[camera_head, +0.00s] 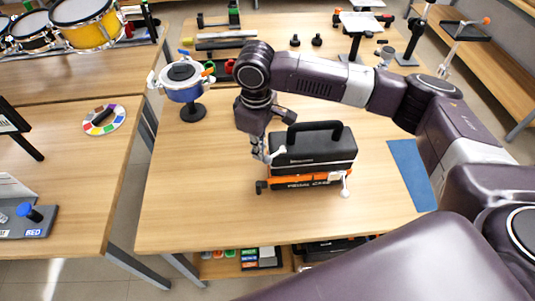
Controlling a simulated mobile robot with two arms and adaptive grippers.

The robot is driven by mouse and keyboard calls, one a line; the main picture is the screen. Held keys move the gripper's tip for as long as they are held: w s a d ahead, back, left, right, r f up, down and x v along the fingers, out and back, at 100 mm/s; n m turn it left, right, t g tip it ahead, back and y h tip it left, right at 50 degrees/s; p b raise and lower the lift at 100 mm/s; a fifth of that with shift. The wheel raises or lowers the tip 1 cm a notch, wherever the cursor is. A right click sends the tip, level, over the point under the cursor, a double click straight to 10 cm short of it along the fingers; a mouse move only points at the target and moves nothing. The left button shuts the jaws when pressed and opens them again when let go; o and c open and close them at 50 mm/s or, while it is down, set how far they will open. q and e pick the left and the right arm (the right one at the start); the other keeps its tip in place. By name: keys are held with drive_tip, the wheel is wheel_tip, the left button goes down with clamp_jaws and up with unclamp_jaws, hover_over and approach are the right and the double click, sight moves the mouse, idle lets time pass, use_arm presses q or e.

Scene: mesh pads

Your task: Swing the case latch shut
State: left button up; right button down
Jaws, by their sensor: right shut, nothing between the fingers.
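The case (318,150) stands on the middle table, with a black lid, a black carry handle and an orange lower body lettered "PEDAL CASE". A pale latch (345,186) hangs on the right of its front face. Another pale latch lever (276,154) shows at the front left, sticking up and outward. My right gripper (259,152) points down at the left end of the case, close beside that left lever. It is shut with nothing in it. I cannot tell whether its fingers touch the lever. My left gripper is not in view.
A blue-rimmed drum (183,90) on a stand is at the table's back left. A blue mat (411,172) lies right of the case. The table's front and left are clear. A color wheel (104,119) lies on the left table.

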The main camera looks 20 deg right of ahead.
sight(270, 159)
drive_tip(key=shift+s+d+r+p, duration=0.1)
drive_tip(key=shift+s+d+p, duration=0.45)
drive_tip(key=shift+s+p, duration=0.4)
drive_tip(key=shift+d, duration=0.1)
drive_tip(key=shift+s+d+p, duration=0.35)
drive_tip(key=shift+d+p, duration=0.1)
drive_tip(key=shift+p, duration=0.15)
drive_tip(key=shift+s+d, duration=0.35)
drive_tip(key=shift+d, duration=0.05)
